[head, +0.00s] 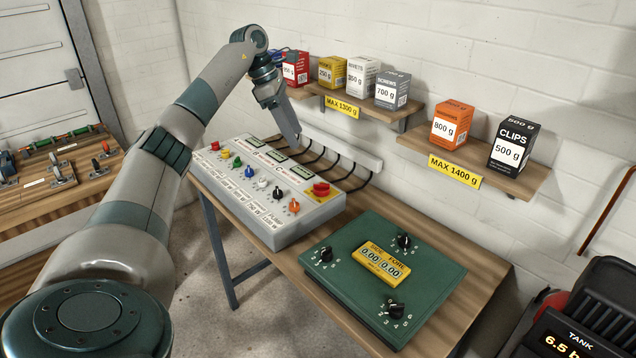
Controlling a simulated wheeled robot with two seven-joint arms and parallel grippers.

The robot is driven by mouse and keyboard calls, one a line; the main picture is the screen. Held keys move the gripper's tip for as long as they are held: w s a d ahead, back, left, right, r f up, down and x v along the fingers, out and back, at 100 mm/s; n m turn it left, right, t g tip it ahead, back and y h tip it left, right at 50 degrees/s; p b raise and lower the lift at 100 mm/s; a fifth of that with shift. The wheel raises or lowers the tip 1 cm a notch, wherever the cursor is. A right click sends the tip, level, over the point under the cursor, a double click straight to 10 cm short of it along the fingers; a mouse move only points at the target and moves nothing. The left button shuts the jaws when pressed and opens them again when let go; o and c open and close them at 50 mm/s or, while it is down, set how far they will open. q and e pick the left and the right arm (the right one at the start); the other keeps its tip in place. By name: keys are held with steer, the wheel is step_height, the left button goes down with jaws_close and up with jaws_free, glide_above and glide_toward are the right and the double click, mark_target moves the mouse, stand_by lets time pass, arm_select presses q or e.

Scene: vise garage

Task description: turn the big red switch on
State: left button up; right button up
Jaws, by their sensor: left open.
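The big red switch (320,188) sits on a yellow base at the right end of the grey control box on the bench. Its on or off position is too small to tell. My left gripper (291,136) hangs above the back of the box, up and to the left of the red switch and apart from it. It is open and seen from the side, so the gap between its fingers hardly shows. My right gripper is out of view.
The grey control box (305,215) carries several small coloured switches and displays, with black cables behind it. A green panel (440,262) with black knobs lies to its right. Wall shelves hold several boxes, including an orange one (452,125) and a black one (512,145).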

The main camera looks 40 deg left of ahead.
arm_select(q)
steer(key=p, duration=0.3)
glide_toward(319, 184)
steer(key=p+x, duration=0.1)
steer(key=x, duration=0.6)
steer(key=shift+w+d+f, duration=0.15)
steer(key=shift+w+f, duration=0.1)
steer(key=shift+f, duration=0.05)
steer(key=shift+w+d+f+p, duration=0.15)
steer(key=shift+f+p, duration=0.15)
steer(key=shift+f, duration=0.35)
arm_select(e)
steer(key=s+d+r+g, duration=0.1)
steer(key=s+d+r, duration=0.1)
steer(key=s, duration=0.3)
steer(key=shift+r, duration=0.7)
arm_select(q)
steer(key=c, duration=1)
